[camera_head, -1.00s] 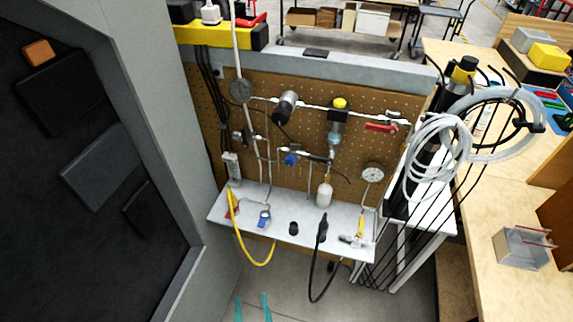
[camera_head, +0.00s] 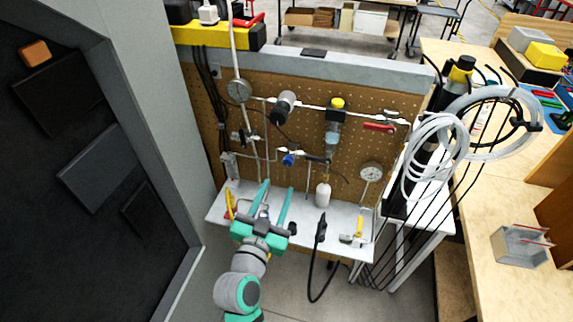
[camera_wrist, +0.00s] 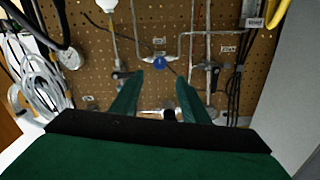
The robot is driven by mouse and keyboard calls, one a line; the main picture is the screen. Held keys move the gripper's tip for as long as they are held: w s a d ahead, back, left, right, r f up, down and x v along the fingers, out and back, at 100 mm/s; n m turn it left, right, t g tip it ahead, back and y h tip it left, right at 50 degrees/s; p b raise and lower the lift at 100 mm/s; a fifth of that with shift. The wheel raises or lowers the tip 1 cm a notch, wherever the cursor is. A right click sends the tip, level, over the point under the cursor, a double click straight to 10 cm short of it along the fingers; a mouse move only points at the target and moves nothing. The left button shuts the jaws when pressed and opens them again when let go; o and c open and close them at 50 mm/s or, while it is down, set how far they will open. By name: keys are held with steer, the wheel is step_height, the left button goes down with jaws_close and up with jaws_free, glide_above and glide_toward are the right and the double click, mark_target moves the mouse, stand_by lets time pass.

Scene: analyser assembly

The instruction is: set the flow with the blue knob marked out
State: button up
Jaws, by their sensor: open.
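The blue knob (camera_head: 288,160) sits on a thin metal pipe line on the brown pegboard. It also shows in the wrist view (camera_wrist: 159,63), just beyond my fingertips and in line with the gap between them. My gripper (camera_head: 278,187) has teal fingers, spread apart with nothing between them. It reaches up over the white shelf, with its fingertips below the knob in the head view. The fingers also show in the wrist view (camera_wrist: 160,80). I cannot tell how far the tips are from the knob. Small white labels (camera_wrist: 228,48) are on the board near it.
A white bottle (camera_head: 323,194) and a round gauge (camera_head: 371,173) are right of the knob. The white shelf (camera_head: 300,230) carries a black hose (camera_head: 316,250). White coiled tubing (camera_head: 435,150) hangs further right. A grey cabinet wall (camera_head: 160,150) stands at the left.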

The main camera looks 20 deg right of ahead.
mark_target(288, 163)
steer(key=x, duration=1)
steer(key=shift+w+d, duration=0.25)
steer(key=c, duration=1.1)
